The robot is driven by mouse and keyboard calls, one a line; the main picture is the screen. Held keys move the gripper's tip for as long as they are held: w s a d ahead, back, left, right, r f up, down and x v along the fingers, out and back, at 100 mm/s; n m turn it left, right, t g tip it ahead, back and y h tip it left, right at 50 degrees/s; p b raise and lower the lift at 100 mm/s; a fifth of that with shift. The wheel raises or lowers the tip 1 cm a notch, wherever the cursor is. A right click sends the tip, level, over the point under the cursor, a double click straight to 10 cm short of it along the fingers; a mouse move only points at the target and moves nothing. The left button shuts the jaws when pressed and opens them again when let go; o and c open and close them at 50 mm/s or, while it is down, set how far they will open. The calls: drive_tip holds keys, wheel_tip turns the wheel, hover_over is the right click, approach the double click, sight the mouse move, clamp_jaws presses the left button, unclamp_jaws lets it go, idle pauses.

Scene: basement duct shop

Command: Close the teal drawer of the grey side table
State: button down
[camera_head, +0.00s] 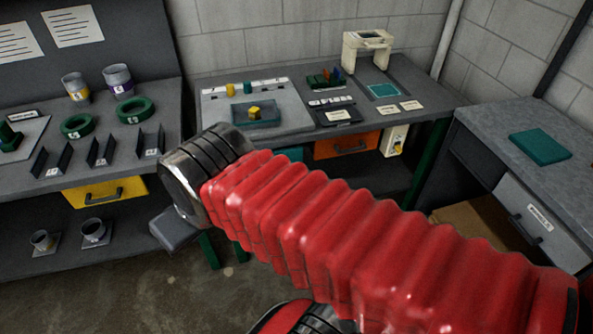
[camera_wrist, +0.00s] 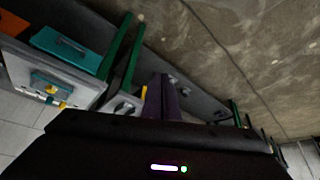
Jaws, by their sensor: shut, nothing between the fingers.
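The teal drawer (camera_head: 290,153) shows in the head view as a small patch under the front edge of the middle grey table (camera_head: 215,120); my red arm hides most of it. In the wrist view the teal drawer (camera_wrist: 68,50) appears tilted at the upper left, with its front and handle showing. How far out it stands I cannot tell. My gripper (camera_wrist: 160,82) shows as two dark fingers together at the middle of the wrist view, empty. It is apart from the drawer, which lies to its left in that view. The fingertips are hidden in the head view.
An orange drawer (camera_head: 346,145) sits beside the teal one. Green table legs (camera_wrist: 124,60) stand near my gripper. The left bench has a yellow drawer (camera_head: 105,191); the right cabinet has a grey drawer (camera_head: 540,222). Concrete floor (camera_head: 130,285) in front is clear.

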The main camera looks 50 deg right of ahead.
drive_tip(key=w+d+f+m+t+h, duration=0.2)
drive_tip(key=w+d+f+m, duration=0.25)
drive_tip(key=w+d, duration=0.55)
drive_tip(key=w+d+f+m+t+h, duration=0.15)
drive_tip(key=w+d+f+m, duration=0.3)
drive_tip(key=w+d, duration=0.6)
drive_tip(key=d+f+m+t+h, duration=0.2)
drive_tip(key=d+f+m+t, duration=0.15)
drive_tip(key=d+f, duration=0.85)
drive_tip(key=s+d+f+m+t+h, duration=0.1)
drive_tip(key=s+d+f+m+h, duration=0.1)
drive_tip(key=s+d+f+m, duration=0.2)
drive_tip(key=s+d+f+m+t+h, duration=0.1)
drive_tip(key=s+d+f+m+h, duration=0.1)
drive_tip(key=s+f+m, duration=0.6)
drive_tip(key=s+d+f, duration=0.1)
drive_tip(key=s, duration=0.2)
drive_tip(key=shift+s+d, duration=0.2)
drive_tip(key=shift+d, duration=0.2)
drive_tip(key=shift+h, duration=0.25)
